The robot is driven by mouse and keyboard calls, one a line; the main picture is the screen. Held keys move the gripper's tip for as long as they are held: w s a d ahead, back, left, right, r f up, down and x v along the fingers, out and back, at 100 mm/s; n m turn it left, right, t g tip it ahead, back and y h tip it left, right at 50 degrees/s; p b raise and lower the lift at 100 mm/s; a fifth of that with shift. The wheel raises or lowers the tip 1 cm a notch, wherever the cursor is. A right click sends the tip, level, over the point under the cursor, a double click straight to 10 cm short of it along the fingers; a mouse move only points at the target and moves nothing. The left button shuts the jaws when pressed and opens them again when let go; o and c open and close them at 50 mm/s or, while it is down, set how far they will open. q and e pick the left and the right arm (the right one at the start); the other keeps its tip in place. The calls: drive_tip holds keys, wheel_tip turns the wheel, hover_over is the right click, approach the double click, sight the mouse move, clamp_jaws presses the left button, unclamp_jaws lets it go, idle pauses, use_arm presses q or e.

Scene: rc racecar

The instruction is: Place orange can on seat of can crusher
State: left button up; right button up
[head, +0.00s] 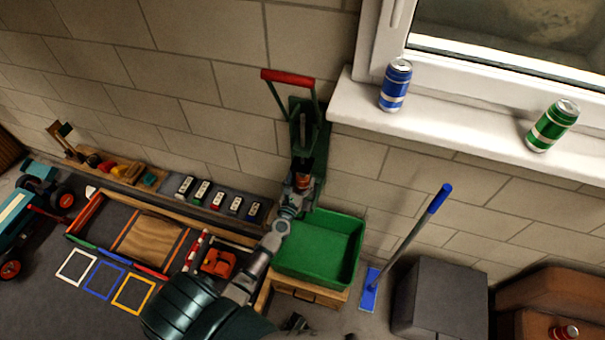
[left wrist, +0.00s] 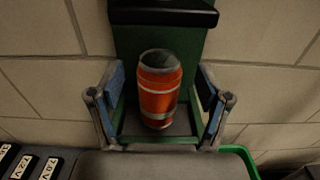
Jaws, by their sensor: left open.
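The green can crusher (head: 303,135) is fixed to the wall, with its red handle (head: 287,77) raised. The orange can (left wrist: 160,92) stands upright on the crusher's seat (left wrist: 181,130), under the dark upper block (left wrist: 163,15). A small part of the can shows in the head view (head: 303,181). My left gripper (head: 301,184) is at the seat. In the left wrist view its two fingers stand open on either side of the can, with a visible gap on each side. My right gripper is not in view.
A green bin (head: 318,250) sits below the crusher. A blue can (head: 396,86) and a green can (head: 553,126) stand on the windowsill (head: 460,126) at right. A blue-handled mop (head: 405,245) leans on the wall. A shelf with several small labelled blocks (head: 219,200) is at left.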

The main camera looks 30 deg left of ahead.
use_arm(q)
drive_tip(key=v, duration=0.9)
drive_tip(key=shift+b, duration=0.35)
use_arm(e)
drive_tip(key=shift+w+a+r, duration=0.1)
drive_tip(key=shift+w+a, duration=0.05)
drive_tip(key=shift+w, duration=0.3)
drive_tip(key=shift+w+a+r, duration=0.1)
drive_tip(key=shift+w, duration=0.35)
